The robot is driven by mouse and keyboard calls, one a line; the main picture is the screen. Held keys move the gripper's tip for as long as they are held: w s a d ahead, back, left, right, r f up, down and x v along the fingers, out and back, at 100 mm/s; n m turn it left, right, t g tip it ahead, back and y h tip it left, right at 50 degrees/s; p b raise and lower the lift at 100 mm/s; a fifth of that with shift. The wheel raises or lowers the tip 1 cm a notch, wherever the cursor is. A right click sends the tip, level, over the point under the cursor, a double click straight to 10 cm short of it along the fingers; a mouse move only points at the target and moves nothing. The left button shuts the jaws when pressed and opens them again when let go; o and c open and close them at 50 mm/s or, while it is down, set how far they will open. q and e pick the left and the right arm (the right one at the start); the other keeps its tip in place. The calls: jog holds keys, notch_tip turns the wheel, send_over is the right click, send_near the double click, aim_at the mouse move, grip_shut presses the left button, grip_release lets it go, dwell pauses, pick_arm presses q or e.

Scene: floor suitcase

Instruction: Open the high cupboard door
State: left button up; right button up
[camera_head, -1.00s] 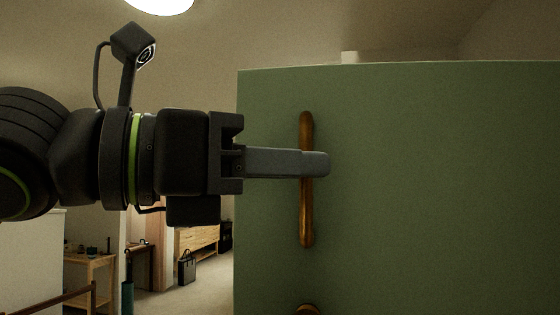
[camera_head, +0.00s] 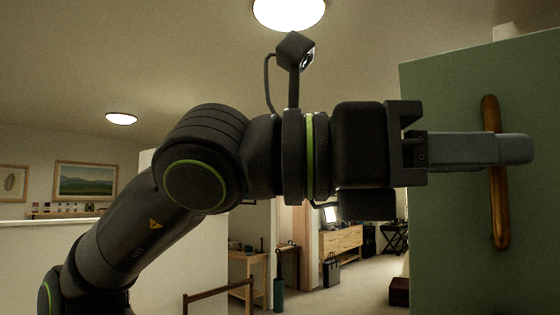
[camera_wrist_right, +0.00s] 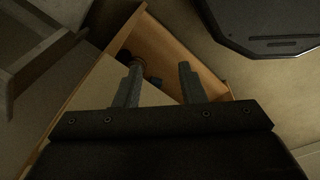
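The high cupboard door (camera_head: 452,190) is a flat green panel at the right of the head view, cut off by the picture edge. My left gripper (camera_head: 505,149) reaches in from the left, with one grey finger crossing in front of the handle's middle. The other finger is mostly hidden, so its grip on the handle cannot be judged. I cannot tell whether the door stands ajar. My right gripper (camera_wrist_right: 157,88) shows in the right wrist view with its fingers apart and nothing between them.
In the right wrist view, a wooden-edged piece of furniture (camera_wrist_right: 175,45) lies beyond the fingers, with a dark flat thing (camera_wrist_right: 265,25) at upper right. Behind my left arm are a wooden dresser (camera_head: 340,241), a dark bag (camera_head: 331,270) and open floor.

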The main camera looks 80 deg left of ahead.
pick_arm(q)
jog(key=p+v, duration=0.1)
jog(key=v, duration=1.4)
jog(key=shift+s, duration=0.1)
